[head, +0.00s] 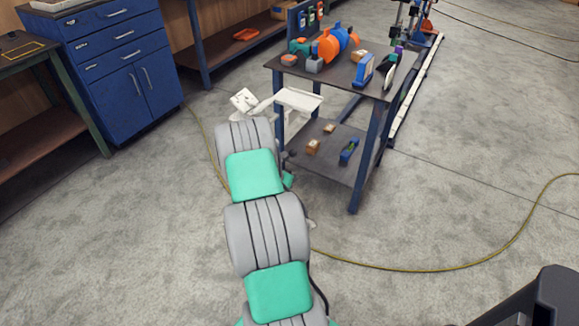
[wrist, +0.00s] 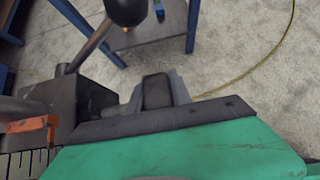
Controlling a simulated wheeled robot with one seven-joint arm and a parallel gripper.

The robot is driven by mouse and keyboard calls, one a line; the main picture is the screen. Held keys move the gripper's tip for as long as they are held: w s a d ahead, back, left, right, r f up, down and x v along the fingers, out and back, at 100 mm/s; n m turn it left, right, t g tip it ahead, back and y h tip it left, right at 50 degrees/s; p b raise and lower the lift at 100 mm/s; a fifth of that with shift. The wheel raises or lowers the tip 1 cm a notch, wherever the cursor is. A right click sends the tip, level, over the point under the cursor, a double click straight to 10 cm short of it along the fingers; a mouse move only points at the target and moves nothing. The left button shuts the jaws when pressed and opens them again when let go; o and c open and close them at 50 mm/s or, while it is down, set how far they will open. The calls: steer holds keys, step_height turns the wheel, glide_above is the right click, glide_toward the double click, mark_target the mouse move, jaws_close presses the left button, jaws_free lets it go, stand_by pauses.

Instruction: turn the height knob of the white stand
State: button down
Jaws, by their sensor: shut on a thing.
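Pale white parts, which look like the top of the white stand (head: 298,98), show just beyond my arm and in front of the steel table in the head view. My arm hides the lower part of the stand. In the wrist view, my gripper (wrist: 160,92) has its grey fingers close around a small dark block, which looks like the height knob (wrist: 156,91). The gripper is shut on it. A dark lever with a black ball end (wrist: 126,9) stands to the upper left of the fingers. My gripper is hidden in the head view.
The steel table (head: 340,85) holds an orange and blue part (head: 335,43) and small tools, with small blocks on its lower shelf. A blue cabinet (head: 115,60) stands at the left.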

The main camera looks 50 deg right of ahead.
steer(key=y, duration=0.3)
steer(key=f+y, duration=0.1)
steer(key=shift+a+y, duration=0.3)
steer(key=shift+a+f+g+y+b, duration=0.15)
steer(key=shift+y+b, duration=0.05)
steer(key=shift+y, duration=0.35)
steer(key=shift+a+f+g+y+b, duration=0.1)
steer(key=shift+a+g+y+b, duration=0.05)
steer(key=shift+y, duration=0.4)
steer(key=shift+s+a+y+b, duration=0.1)
steer(key=shift+a+y+b, duration=0.25)
steer(key=shift+y, duration=0.35)
steer(key=shift+d, duration=0.1)
steer(key=c, duration=1.2)
jaws_free()
steer(key=shift+o, duration=0.2)
steer(key=shift+r, duration=0.1)
steer(key=r, duration=0.7)
steer(key=shift+a+r, duration=0.25)
steer(key=shift+r, duration=0.1)
